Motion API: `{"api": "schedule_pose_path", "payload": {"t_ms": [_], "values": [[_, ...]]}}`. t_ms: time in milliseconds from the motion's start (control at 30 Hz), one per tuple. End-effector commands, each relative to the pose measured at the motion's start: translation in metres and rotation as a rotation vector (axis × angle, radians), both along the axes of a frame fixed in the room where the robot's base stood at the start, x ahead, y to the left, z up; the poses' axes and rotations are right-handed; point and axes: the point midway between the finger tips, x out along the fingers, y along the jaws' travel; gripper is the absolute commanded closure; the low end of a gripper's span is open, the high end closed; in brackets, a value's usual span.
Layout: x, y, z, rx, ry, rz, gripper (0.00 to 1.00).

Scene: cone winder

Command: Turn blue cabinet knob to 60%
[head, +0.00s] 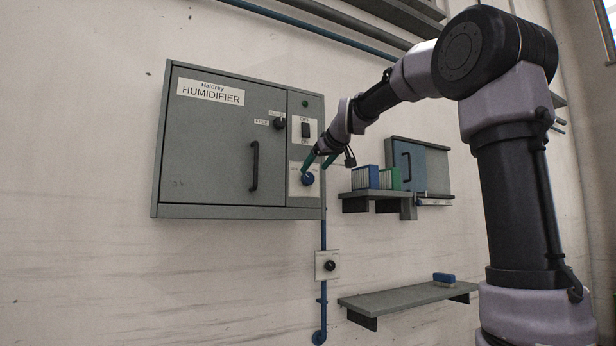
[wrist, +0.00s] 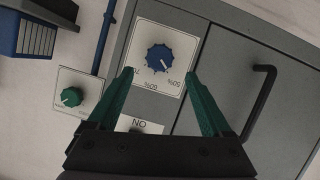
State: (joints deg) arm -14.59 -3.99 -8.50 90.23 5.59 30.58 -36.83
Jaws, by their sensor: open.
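The blue knob (head: 307,179) sits on a white plate at the lower right of the grey humidifier cabinet (head: 210,150). In the wrist view the blue knob (wrist: 159,58) is ringed by percent labels that appear upside down. Its exact setting is too small to read surely. My gripper (head: 317,164) is open, with green fingers. In the wrist view my gripper (wrist: 160,74) has its fingertips spread on either side of the knob's plate, with nothing held between them. The knob appears between the fingertips and slightly beyond them; contact cannot be told.
A switch plate (head: 306,131) and black selector (head: 279,123) are above the knob. The cabinet's black handle (head: 254,166) projects to the left. A green knob (wrist: 71,97) is close beside the cabinet. A shelf with blue and green boxes (head: 367,177) stands to the right.

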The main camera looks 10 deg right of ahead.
Motion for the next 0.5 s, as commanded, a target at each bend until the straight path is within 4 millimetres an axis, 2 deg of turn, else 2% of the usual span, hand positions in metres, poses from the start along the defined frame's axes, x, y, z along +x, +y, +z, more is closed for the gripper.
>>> {"api": "schedule_pose_path", "payload": {"t_ms": [33,200,333,500], "values": [[0.01,0.003,-0.006,-0.001,0.003,0.0,0.17],[0.036,0.009,-0.016,0.001,0.002,0.0,0.17],[0.049,0.011,-0.021,0.001,0.001,0.0,0.17],[0.055,0.013,-0.024,0.002,0.002,0.0,0.17]]}}
